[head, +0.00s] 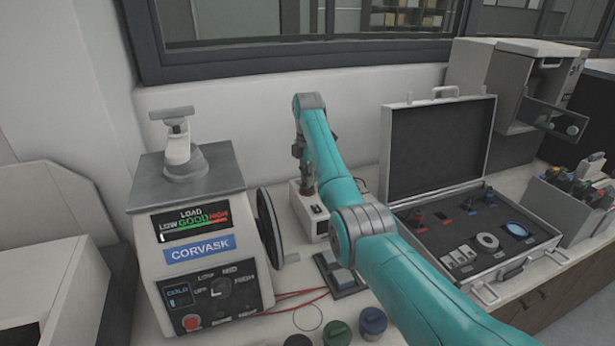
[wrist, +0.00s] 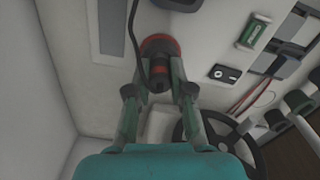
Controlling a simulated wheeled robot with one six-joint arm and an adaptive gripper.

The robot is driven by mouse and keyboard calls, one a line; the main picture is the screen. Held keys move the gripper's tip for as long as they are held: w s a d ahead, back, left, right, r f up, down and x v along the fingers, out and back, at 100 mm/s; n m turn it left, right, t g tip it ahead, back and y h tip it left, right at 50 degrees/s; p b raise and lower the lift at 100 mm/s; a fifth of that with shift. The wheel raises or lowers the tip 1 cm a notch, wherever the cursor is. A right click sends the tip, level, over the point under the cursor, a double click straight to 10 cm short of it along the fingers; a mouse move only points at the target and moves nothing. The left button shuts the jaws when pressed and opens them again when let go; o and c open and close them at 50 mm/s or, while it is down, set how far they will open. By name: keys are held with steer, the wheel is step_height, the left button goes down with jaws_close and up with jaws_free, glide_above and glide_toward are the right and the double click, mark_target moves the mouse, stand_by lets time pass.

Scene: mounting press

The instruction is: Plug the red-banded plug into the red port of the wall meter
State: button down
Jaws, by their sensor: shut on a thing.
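The red-banded plug (wrist: 159,73) is black with a red band and a black cable. In the wrist view it sits between the two fingers of my gripper (wrist: 159,86), which is shut on it. The red port (wrist: 163,44) shows as a red ring right beyond the plug, on the white meter box. The plug overlaps the ring; I cannot tell whether it is seated. In the head view the white meter box (head: 310,222) stands behind my arm, and my gripper (head: 304,165) is above it, partly hidden by the arm.
A mounting press (head: 200,235) with a black handwheel (head: 268,225) stands at left. An open case (head: 440,150) with fitted parts lies at right. Red wires (head: 300,293) and several round jars (head: 373,322) are in front. A grey boxy machine (head: 510,80) stands at back right.

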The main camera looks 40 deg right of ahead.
steer(key=shift+f, duration=0.2)
steer(key=shift+c, duration=1.9)
jaws_free()
